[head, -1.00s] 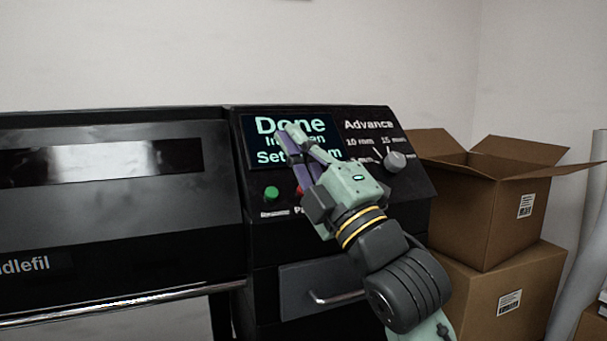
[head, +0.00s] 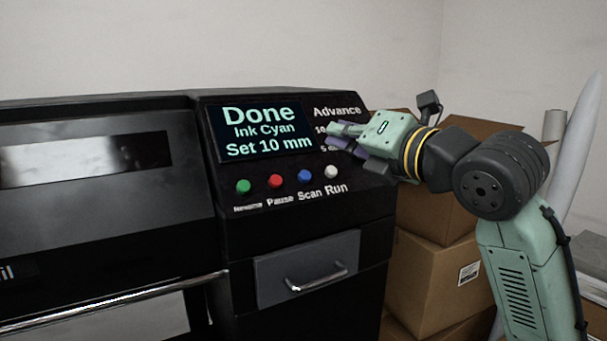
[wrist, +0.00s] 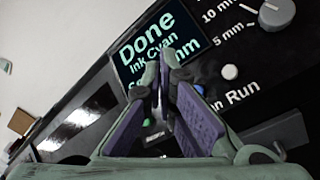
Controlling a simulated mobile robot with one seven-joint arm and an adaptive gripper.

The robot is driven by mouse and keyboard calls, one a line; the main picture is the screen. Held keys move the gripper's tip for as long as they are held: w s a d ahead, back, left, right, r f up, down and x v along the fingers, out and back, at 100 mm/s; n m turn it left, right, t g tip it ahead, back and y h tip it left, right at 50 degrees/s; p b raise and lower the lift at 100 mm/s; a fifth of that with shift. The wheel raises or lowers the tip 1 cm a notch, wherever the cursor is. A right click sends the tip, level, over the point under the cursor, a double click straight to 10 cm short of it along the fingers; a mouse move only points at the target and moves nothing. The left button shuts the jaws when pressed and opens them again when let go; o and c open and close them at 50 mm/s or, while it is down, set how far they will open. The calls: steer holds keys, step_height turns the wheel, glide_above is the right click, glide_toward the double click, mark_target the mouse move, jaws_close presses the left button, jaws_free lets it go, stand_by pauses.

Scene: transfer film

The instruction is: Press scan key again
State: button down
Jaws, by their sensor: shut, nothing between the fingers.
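The blue Scan key (head: 304,176) sits on the black control panel (head: 225,180), between the red Pause key (head: 275,181) and the white Run key (head: 331,172). In the wrist view the Scan key (wrist: 199,89) is partly hidden by the right finger. My gripper (head: 335,130) is shut and empty, above and right of the Scan key, beside the screen's right edge. In the wrist view its fingertips (wrist: 166,56) overlap the screen. The screen (head: 262,131) reads "Done, Ink Cyan, Set 10 mm". I see no contact with any key.
A green key (head: 243,186) is at the row's left end. The Advance knob (wrist: 276,13) is hidden behind my gripper in the head view. A drawer (head: 307,270) with a metal handle is below the keys. Cardboard boxes (head: 432,280) stand at the right.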

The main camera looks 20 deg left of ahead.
mark_target(305, 177)
steer(key=shift+f, duration=0.1)
steer(key=shift+w+a+f+b, duration=0.65)
steer(key=shift+a+f, duration=0.15)
steer(key=shift+f, duration=0.2)
steer(key=shift+w+a+f+b, duration=0.6)
steer(key=shift+a+f, duration=0.25)
steer(key=shift+f, duration=0.15)
steer(key=shift+w+a+f+b, duration=0.6)
steer(key=shift+a+f, duration=0.2)
steer(key=shift+f, duration=0.2)
steer(key=shift+w+f, duration=0.1)
steer(key=shift+w+a+f, duration=0.15)
steer(key=shift+a+f, duration=0.05)
steer(key=shift+a, duration=0.05)
steer(key=shift+w+a+f+b, duration=0.2)
steer(key=shift+a+f+b, duration=0.05)
steer(key=shift+f+b, duration=0.15)
steer(key=shift+r, duration=0.15)
steer(key=shift+s+d+r+p, duration=0.3)
steer(key=shift+s+d+r, duration=0.1)
steer(key=shift+d+r, duration=0.15)
